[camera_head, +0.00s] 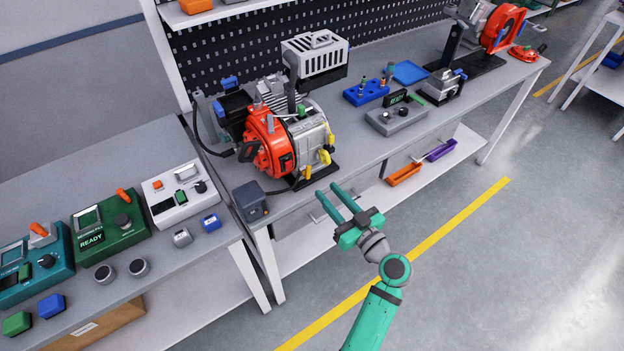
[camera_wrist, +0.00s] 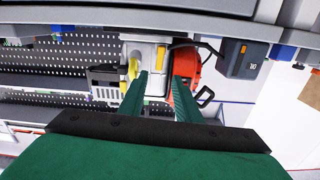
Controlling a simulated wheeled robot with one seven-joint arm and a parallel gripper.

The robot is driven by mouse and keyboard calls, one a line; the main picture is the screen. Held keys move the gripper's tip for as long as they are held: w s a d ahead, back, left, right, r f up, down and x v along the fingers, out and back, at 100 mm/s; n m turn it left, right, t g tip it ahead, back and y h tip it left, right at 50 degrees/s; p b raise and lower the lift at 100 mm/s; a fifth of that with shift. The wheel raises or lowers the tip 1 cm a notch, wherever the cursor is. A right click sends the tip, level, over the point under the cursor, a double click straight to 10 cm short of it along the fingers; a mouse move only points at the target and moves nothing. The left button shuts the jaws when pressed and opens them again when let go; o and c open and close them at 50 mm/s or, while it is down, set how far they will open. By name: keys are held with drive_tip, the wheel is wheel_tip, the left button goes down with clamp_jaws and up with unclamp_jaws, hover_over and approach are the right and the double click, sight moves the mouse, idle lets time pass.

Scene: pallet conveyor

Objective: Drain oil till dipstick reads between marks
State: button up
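An engine (camera_head: 292,138) with a red-orange housing and a grey metal body stands on the workbench. Yellow parts (camera_head: 325,157) show on its lower right side, one of them handle-like. I cannot make out a dipstick, its marks or any oil. My gripper (camera_head: 329,203) is in front of the bench edge, apart from the engine, with its two green fingers spread and nothing between them. In the wrist view the fingers (camera_wrist: 162,82) point toward the engine's grey body (camera_wrist: 147,55), yellow part (camera_wrist: 132,66) and red housing (camera_wrist: 185,70).
A dark grey box (camera_head: 250,201) sits at the bench's front left corner. A blue block (camera_head: 366,92), a grey control box (camera_head: 397,117) and a blue tray (camera_head: 409,72) lie to the right. Testers (camera_head: 110,225) fill the left bench. The floor in front is clear.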

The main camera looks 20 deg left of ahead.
sight(309, 171)
drive_tip(key=x, duration=0.8)
drive_tip(key=shift+w+a, duration=0.15)
drive_tip(key=shift+w, duration=0.15)
drive_tip(key=shift+c, duration=0.2)
